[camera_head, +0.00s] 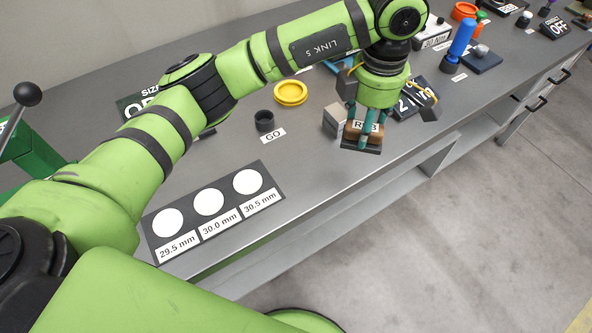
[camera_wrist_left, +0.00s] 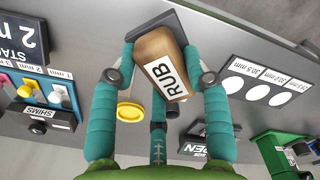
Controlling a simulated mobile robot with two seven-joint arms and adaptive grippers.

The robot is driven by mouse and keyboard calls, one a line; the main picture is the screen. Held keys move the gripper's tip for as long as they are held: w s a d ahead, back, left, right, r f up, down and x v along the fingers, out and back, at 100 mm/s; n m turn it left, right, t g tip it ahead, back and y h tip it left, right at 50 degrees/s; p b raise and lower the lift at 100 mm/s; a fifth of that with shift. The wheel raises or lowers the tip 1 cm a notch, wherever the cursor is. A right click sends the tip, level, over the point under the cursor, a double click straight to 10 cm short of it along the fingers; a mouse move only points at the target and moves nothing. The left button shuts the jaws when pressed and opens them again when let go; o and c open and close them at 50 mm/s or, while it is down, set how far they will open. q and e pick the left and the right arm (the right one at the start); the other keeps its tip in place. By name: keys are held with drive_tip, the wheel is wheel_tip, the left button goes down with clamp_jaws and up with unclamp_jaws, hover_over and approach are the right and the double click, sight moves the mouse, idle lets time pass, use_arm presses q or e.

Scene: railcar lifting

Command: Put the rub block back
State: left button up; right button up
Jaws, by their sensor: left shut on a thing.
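The rub block (camera_head: 371,140) is a brown block on a dark flat pad with a white RUB label. It shows large in the wrist view, where its label (camera_wrist_left: 166,76) faces the camera. My left gripper (camera_head: 363,124) is shut on it, with teal fingers on both sides in the wrist view (camera_wrist_left: 160,78). In the head view the block is near the front edge of the grey bench (camera_head: 310,160). I cannot tell how far it is above the bench, and its pad's underside is hidden. My right gripper is not in view.
A grey block (camera_head: 335,117) stands close behind the held block. A dark numbered sign (camera_head: 410,103) is to its right. A yellow dish (camera_head: 290,92), a black GO button (camera_head: 264,121) and a mat with white circles (camera_head: 209,202) lie leftward. Bench between mat and gripper is clear.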

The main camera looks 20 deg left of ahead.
use_arm(q)
drive_tip(key=p, duration=0.4)
hover_over(304, 171)
wheel_tip(304, 171, down, 6)
drive_tip(key=shift+w+d+r, duration=0.1)
drive_tip(key=shift+w+d, duration=0.05)
drive_tip(key=shift+a+f, duration=0.2)
drive_tip(key=shift+f, duration=0.35)
wheel_tip(304, 171, down, 3)
drive_tip(key=shift+f+p, duration=0.15)
drive_tip(key=shift+p, duration=0.8)
drive_tip(key=shift+f, duration=0.15)
drive_tip(key=shift+f, duration=0.1)
drive_tip(key=shift+f+b, duration=0.15)
drive_tip(key=shift+b, duration=0.2)
drive_tip(key=o, duration=1.1)
